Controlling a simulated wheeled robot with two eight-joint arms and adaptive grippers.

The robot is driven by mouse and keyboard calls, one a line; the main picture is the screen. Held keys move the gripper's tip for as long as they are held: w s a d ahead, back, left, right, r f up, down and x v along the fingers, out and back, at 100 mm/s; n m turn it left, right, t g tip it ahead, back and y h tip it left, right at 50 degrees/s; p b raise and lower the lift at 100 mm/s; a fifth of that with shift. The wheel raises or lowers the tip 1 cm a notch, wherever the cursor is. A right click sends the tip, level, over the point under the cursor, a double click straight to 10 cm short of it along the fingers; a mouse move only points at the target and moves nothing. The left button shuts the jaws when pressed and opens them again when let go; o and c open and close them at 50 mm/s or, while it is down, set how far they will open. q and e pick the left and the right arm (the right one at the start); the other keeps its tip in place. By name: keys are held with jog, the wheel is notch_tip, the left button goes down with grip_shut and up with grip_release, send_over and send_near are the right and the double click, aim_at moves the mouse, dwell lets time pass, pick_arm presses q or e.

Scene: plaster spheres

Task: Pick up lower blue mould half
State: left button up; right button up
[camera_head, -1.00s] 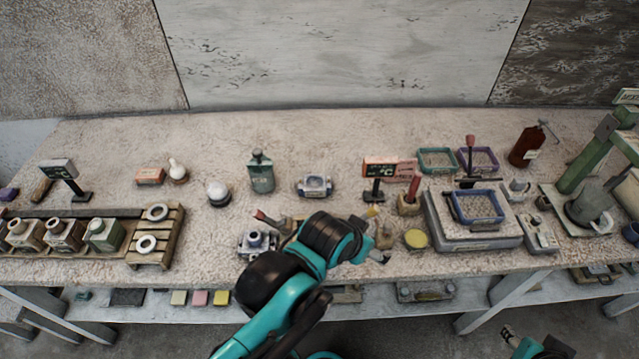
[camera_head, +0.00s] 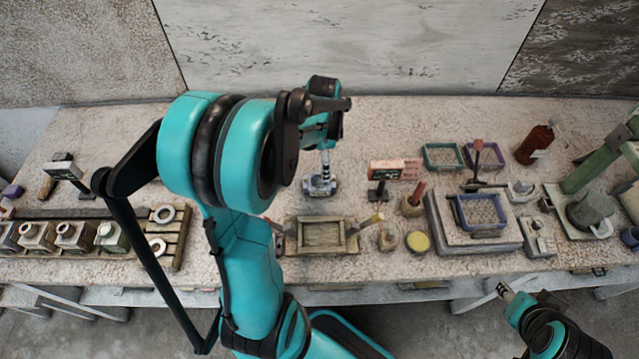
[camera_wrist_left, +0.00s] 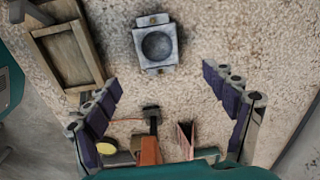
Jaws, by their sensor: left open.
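The lower blue mould half is a blue-grey block with a round hollow (camera_wrist_left: 157,45); in the left wrist view it lies flat on the table, beyond my left fingertips. In the head view the mould half (camera_head: 311,191) sits near the middle of the table, partly covered by my gripper. My left gripper (camera_wrist_left: 163,80) is open and empty, its two padded fingers spread wide. In the head view it points down over the mould half, and my left arm hides much of the left middle. Part of my right gripper (camera_head: 507,293) shows at the lower right, too small to read.
A wooden frame (camera_head: 289,237) lies in front of the mould half. A small sign (camera_head: 378,190) and a red-handled tool (camera_head: 414,200) stand to its right. A blue tray (camera_head: 460,213) is farther right. The table behind the mould half looks clear.

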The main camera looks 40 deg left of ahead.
aim_at(320, 186)
pick_arm(q)
jog(key=shift+m, duration=0.4)
jog(key=f+b, duration=0.1)
jog(key=f, duration=0.1)
jog(key=f+b, duration=0.1)
jog(key=f, duration=0.2)
jog(key=a+f+b, duration=0.1)
jog(key=f, duration=0.2)
jog(key=shift+s+f, duration=0.25)
jog(key=shift+s, duration=0.05)
jog(key=shift+f, duration=0.5)
jog(key=shift+r, duration=0.1)
jog(key=c, duration=1.4)
